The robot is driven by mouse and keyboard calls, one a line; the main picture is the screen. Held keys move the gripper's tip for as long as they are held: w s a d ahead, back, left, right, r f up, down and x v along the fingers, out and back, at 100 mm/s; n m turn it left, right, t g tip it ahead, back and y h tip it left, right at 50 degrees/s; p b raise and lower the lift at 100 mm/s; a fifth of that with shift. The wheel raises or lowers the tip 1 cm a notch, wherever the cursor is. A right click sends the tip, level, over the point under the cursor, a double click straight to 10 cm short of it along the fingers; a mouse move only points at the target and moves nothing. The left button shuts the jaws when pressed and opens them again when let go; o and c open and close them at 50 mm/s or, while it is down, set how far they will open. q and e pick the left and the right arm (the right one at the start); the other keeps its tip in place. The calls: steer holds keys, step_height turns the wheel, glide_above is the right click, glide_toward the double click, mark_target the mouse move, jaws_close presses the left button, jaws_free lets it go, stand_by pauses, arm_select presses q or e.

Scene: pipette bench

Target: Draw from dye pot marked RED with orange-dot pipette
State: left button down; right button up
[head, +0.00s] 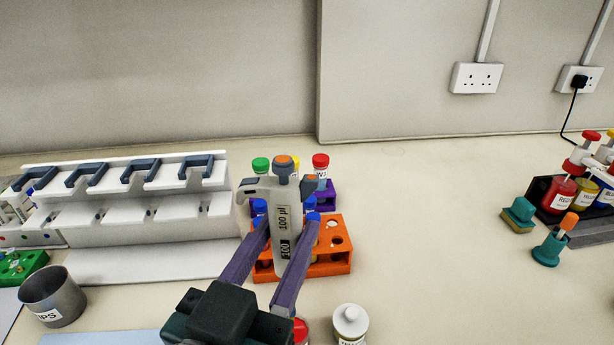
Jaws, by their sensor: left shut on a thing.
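My left gripper (283,262) is shut on a white pipette (287,215) marked 100 µl, with an orange dot on its top button. The pipette is upright in front of the orange rack; its lower end is hidden behind my gripper. A pot marked RED (558,195) with red contents stands in a black holder (540,188) at the far right, well away from the pipette. My right gripper is not in view.
An orange rack (335,265) and a purple rack with capped tubes stand behind the pipette. A white pipette stand (130,205) is at left, near a metal cup (52,297).

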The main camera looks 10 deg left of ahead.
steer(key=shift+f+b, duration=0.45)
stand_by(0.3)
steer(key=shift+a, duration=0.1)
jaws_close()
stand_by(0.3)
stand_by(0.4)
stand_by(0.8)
